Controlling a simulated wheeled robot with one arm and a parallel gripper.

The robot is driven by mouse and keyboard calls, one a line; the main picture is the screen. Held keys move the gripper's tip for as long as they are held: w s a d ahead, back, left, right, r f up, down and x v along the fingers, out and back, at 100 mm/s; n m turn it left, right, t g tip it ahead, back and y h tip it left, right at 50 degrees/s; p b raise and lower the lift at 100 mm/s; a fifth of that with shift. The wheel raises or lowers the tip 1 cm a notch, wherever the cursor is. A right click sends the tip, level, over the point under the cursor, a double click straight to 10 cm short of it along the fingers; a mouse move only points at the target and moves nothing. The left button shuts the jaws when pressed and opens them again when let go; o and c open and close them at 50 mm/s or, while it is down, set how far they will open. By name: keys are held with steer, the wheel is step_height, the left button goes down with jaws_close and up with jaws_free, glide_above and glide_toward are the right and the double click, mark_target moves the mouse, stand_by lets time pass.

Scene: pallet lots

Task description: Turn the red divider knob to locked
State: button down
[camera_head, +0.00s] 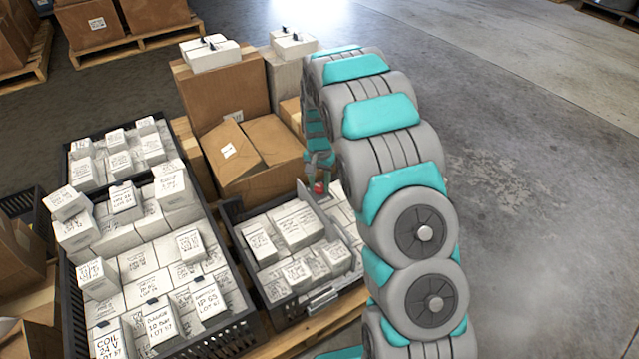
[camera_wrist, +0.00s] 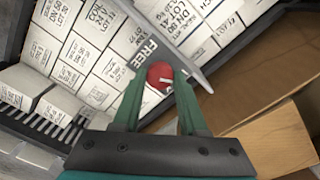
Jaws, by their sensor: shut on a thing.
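The red knob (camera_wrist: 160,75) sits on a grey divider plate (camera_wrist: 186,62) in the wrist view, with a small pale mark on its face. The word FREE is printed on the plate at the knob's upper left. No locked label is readable. My gripper (camera_wrist: 161,82) is shut on the knob, with one green finger on each side. In the head view the knob (camera_head: 319,188) is a small red spot below my gripper (camera_head: 318,170), at the far right part of the small dark crate (camera_head: 229,214). My arm hides part of that crate.
White labelled boxes (camera_head: 298,226) fill the small crate on both sides of the divider. A larger dark crate (camera_head: 235,338) heaped with white boxes stands to its left. Cardboard cartons (camera_head: 222,95) stand behind. Open concrete floor (camera_head: 540,200) lies to the right.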

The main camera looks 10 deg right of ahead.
mark_target(319, 186)
stand_by(0.3)
steer(key=shift+c, duration=2.2)
jaws_free()
step_height(319, 186, up, 7)
steer(key=shift+w+r, duration=0.1)
steer(key=shift+r, duration=0.35)
